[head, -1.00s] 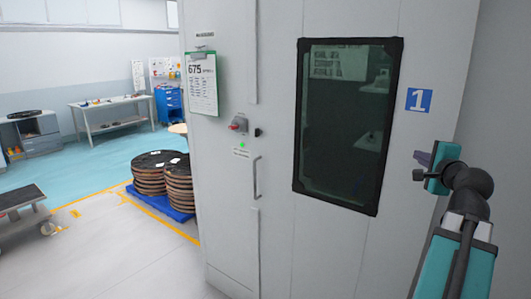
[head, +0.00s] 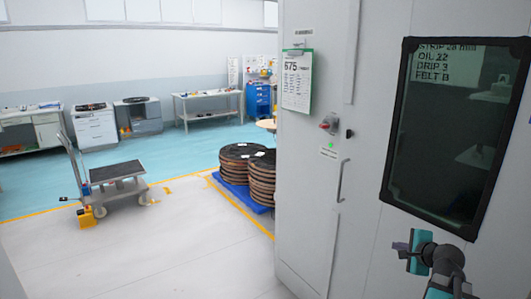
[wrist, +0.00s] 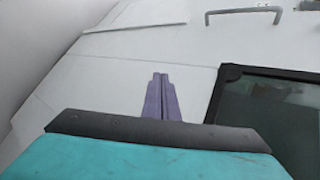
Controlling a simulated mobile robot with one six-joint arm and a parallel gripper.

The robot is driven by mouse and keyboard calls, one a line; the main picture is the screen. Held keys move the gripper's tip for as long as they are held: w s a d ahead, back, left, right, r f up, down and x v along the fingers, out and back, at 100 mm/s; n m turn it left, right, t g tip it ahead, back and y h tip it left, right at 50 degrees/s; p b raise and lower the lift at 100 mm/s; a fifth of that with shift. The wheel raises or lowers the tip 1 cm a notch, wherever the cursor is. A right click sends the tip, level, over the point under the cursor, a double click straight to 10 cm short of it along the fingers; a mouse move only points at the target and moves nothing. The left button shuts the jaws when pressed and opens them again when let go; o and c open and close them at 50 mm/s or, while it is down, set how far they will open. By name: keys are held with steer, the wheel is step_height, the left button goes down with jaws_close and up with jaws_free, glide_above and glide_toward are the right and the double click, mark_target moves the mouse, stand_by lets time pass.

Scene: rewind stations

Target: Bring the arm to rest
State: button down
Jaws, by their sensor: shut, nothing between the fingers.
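My gripper (head: 401,246) is at the lower right of the head view, in front of the grey cabinet and below its dark window. In the wrist view its two purple fingers (wrist: 161,98) lie side by side, closed together with nothing between them. My arm is bent and raised at the right; its lower part is cut off by the frame edge. The fingers look apart from the cabinet face, but the exact distance cannot be told.
The cabinet (head: 310,220) with a dark window (head: 450,130) and a handle (head: 342,181) stands close on the right. Wound reels (head: 262,180) sit on a blue pallet. A cart (head: 118,178) stands at left. Benches (head: 210,105) line the back. The floor (head: 150,250) ahead-left is clear.

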steer(key=a+f+n+g+y, duration=0.3)
steer(key=a+f, duration=1.2)
steer(key=f, duration=0.3)
steer(key=s+a+f+n+g+y, duration=0.15)
steer(key=s+a+f, duration=0.25)
steer(key=a+f, duration=0.4)
steer(key=s+a+f+n+g, duration=0.3)
steer(key=s+a+f, duration=0.1)
steer(key=a+f, duration=0.4)
steer(key=s+a+f+n+g+b, duration=0.1)
steer(key=s+a+f+n+g, duration=0.25)
steer(key=s+f, duration=0.4)
steer(key=s+a+f+n+g, duration=0.2)
steer(key=s+a+f, duration=0.3)
steer(key=s, duration=0.4)
steer(key=s+d+f+n+g+h, duration=0.2)
steer(key=s+n, duration=0.2)
steer(key=s, duration=0.3)
steer(key=s+d+f+n+g+h, duration=0.1)
steer(key=s+d+f+n+g, duration=0.1)
steer(key=s, duration=0.4)
steer(key=shift+s+d+n+h, duration=0.35)
steer(key=shift+s+d+n, duration=0.1)
steer(key=shift+n, duration=0.75)
